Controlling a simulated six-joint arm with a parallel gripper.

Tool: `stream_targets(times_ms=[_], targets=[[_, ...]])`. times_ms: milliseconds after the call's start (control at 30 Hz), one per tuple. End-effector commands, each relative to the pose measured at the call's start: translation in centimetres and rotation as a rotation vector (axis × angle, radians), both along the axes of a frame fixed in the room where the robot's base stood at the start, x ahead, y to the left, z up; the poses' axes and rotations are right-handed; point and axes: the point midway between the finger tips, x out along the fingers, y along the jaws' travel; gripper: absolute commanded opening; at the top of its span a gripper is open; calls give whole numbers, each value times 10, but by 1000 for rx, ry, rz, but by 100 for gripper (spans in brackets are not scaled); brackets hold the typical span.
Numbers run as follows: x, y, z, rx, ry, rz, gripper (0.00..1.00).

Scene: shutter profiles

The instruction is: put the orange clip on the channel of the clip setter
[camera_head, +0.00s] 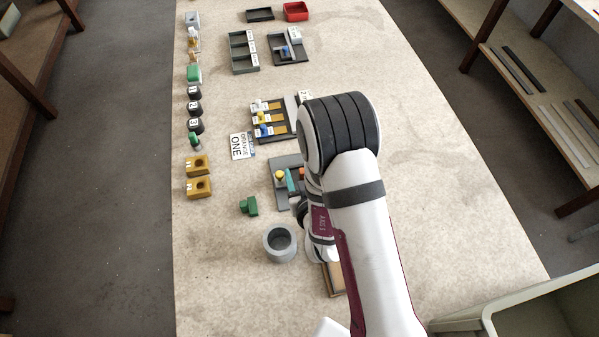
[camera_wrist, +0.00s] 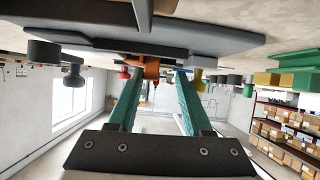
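In the wrist view my gripper (camera_wrist: 160,75) has its two teal fingers apart, with a gap between the tips. An orange piece (camera_wrist: 150,68), seemingly the orange clip, shows at the gap, nearer the left finger and against a dark grey plate. I cannot tell whether it touches that finger. In the head view a bit of orange (camera_head: 302,174) shows beside a teal finger (camera_head: 291,181), over a grey plate (camera_head: 283,162) with a yellow knob (camera_head: 280,175), seemingly the clip setter. My arm hides much of the plate, and the channel cannot be made out.
A green block (camera_head: 249,205) and a grey cup (camera_head: 280,243) stand nearby. A board with yellow strips (camera_head: 268,122) and a card reading "ORANGE ONE" (camera_head: 241,146) lie farther back. Yellow blocks (camera_head: 198,187) line the left edge. The table's right side is clear.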

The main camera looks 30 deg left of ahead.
Motion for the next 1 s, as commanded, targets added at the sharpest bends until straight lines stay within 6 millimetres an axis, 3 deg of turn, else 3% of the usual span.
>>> stream_targets(times_ms=[233,500,667,767,867,933,1000], targets=[[0,0,3,1,-1,0,51],[-24,-24,20,0,1,-1,51],[-17,-31,26,0,20,-40,51],[14,-59,42,-7,120,-195,51],[36,-110,68,-26,303,-406,51],[32,-152,87,-47,456,-539,51],[13,-192,109,-68,610,-656,51]])
